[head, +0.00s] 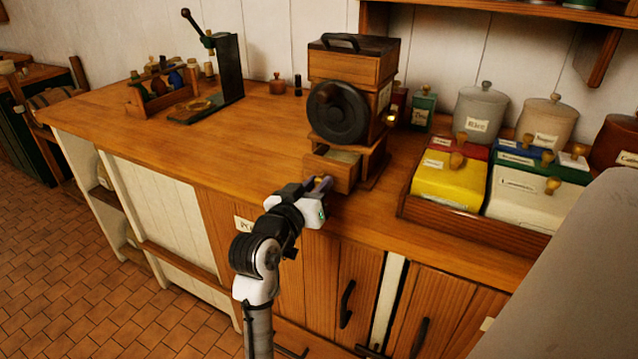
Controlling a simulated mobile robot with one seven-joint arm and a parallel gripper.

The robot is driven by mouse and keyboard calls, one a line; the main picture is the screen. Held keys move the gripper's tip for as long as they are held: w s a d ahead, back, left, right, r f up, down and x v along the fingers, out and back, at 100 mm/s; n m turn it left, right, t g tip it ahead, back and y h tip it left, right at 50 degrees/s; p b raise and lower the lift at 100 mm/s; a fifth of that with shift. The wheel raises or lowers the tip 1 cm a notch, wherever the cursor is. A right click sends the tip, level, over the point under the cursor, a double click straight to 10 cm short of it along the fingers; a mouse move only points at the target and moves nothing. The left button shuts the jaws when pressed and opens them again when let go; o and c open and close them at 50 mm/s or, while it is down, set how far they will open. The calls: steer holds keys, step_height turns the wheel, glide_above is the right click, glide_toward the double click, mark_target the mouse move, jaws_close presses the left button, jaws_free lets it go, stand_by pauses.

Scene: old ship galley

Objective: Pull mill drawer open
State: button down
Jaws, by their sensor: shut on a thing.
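The wooden mill (352,85) stands upright on the counter, with a dark round wheel (338,112) on its front and a dark lidded top. Its small drawer (334,171) at the base sticks out toward me, and pale contents show inside. My gripper (322,184) is at the drawer's front and is shut on its knob. The knob itself is mostly hidden by the fingers. My arm reaches up from below the counter's front edge.
A wooden tray (404,211) with labelled yellow, red, blue and white boxes stands close to the right. Grey and tan canisters (480,110) stand behind it. A lever press (228,75) and bottle rack are at left. The counter (240,145) left of the mill is clear.

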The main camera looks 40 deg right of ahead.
steer(key=shift+v, duration=0.85)
steer(key=shift+d, duration=0.1)
steer(key=c, duration=1.2)
jaws_free()
steer(key=p+v, duration=0.5)
steer(key=v, duration=0.8)
steer(key=shift+s+a+p, duration=0.15)
steer(key=shift+a+p, duration=0.2)
steer(key=shift+p, duration=0.05)
